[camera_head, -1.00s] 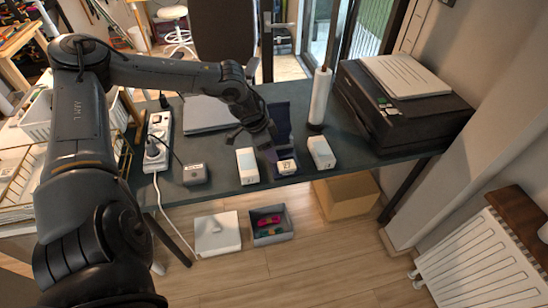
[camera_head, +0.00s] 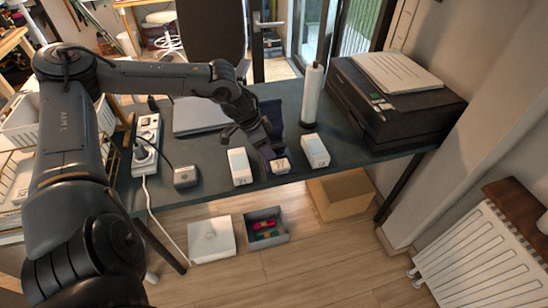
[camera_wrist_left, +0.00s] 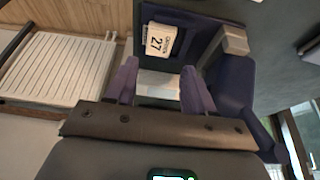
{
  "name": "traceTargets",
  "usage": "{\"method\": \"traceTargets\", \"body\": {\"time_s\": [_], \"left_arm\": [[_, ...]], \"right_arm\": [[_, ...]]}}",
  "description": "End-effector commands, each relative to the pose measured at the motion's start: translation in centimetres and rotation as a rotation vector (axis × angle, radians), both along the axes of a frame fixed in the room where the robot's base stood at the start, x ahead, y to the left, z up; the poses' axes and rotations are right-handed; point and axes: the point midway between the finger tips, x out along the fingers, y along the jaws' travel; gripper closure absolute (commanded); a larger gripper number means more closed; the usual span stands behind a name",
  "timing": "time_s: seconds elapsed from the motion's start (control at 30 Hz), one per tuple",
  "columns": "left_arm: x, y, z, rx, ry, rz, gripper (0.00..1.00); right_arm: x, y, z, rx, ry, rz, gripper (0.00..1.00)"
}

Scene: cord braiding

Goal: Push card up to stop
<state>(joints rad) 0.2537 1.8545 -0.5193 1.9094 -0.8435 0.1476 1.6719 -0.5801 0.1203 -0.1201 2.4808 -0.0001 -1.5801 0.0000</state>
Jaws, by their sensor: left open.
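A white card (camera_wrist_left: 160,42) marked 27 lies on a dark blue holder (camera_wrist_left: 207,33) in the left wrist view. In the head view the card (camera_head: 280,166) is small, near the table's front edge between two white boxes. My left gripper (camera_wrist_left: 160,88) is open, its two purple fingers pointing toward the card and apart from each other. A pale surface shows between them, short of the card; I cannot tell what it is. In the head view my left gripper (camera_head: 266,148) is just behind the card and partly hides the holder. I cannot clearly identify the stop. My right gripper is not in view.
White boxes stand to the left (camera_head: 240,166) and right (camera_head: 315,151) of the card. A paper roll (camera_head: 312,95) and a printer (camera_head: 400,105) are at the back right. A laptop (camera_head: 200,115) and a power strip (camera_head: 147,140) are at the left.

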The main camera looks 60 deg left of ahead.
Motion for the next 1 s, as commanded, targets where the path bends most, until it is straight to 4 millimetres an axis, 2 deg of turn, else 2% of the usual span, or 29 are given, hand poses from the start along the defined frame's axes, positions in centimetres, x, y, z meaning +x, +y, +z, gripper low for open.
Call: {"method": "traceTargets", "body": {"time_s": [0.03, 0.4, 0.7, 1.0], "left_arm": [[0.2, -0.1, -1.0, -0.004, 0.003, 0.0, 0.47], [2.5, -0.7, -7.0, -0.006, 0.0, 0.003, 0.47], [3.0, -0.6, -8.2, 0.001, 0.002, 0.001, 0.47], [3.3, -0.7, -8.6, 0.0, 0.001, 0.001, 0.47]], "right_arm": [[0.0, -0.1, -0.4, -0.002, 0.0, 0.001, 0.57], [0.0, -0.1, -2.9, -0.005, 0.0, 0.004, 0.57], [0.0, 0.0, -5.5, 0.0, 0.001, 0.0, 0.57], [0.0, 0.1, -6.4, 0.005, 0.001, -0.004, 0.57]]}}
